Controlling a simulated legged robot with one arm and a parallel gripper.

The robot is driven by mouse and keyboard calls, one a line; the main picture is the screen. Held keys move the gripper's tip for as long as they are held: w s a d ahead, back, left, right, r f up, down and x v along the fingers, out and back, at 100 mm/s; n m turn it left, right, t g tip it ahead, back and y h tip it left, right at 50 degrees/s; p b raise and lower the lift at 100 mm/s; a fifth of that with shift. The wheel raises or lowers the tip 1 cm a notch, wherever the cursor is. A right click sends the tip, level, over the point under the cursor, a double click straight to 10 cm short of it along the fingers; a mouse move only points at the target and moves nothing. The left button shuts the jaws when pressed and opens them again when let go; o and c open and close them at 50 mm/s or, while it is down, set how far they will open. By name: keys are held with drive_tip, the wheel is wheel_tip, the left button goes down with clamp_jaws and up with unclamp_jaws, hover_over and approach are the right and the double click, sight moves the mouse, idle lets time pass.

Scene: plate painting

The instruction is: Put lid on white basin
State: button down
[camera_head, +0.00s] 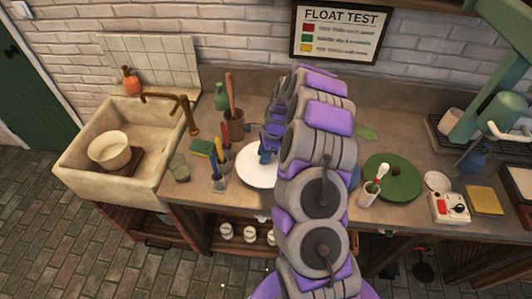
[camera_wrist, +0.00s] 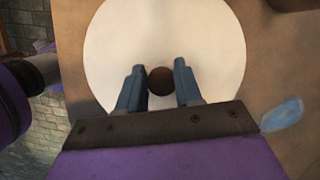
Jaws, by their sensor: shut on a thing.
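The lid is a flat white disc (camera_head: 257,170) at the counter's middle, partly hidden behind my arm. In the wrist view the white lid (camera_wrist: 115,50) fills the middle, with a round dark brown knob (camera_wrist: 160,80) at its centre. My gripper (camera_wrist: 160,88) has its two blue fingers on either side of the knob, shut on it. In the head view my gripper (camera_head: 266,150) is over the lid. I cannot tell whether the lid touches the counter. An open whitish basin (camera_head: 109,150) stands on a brown board in the stone sink at left.
The stone sink (camera_head: 75,182) has a brass tap (camera_head: 172,98) at its back right. A green disc (camera_head: 393,178) lies right of my arm.

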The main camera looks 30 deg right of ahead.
drive_tip(key=shift+a, duration=0.15)
drive_tip(key=c, duration=1.1)
unclamp_jaws()
drive_tip(key=o, duration=0.3)
drive_tip(key=shift+d, duration=0.25)
drive_tip(key=shift+o, duration=0.8)
drive_tip(key=shift+d, duration=0.35)
drive_tip(key=o, duration=0.5)
drive_tip(key=shift+a, duration=0.5)
drive_tip(key=shift+d, duration=0.1)
drive_tip(key=shift+d, duration=0.1)
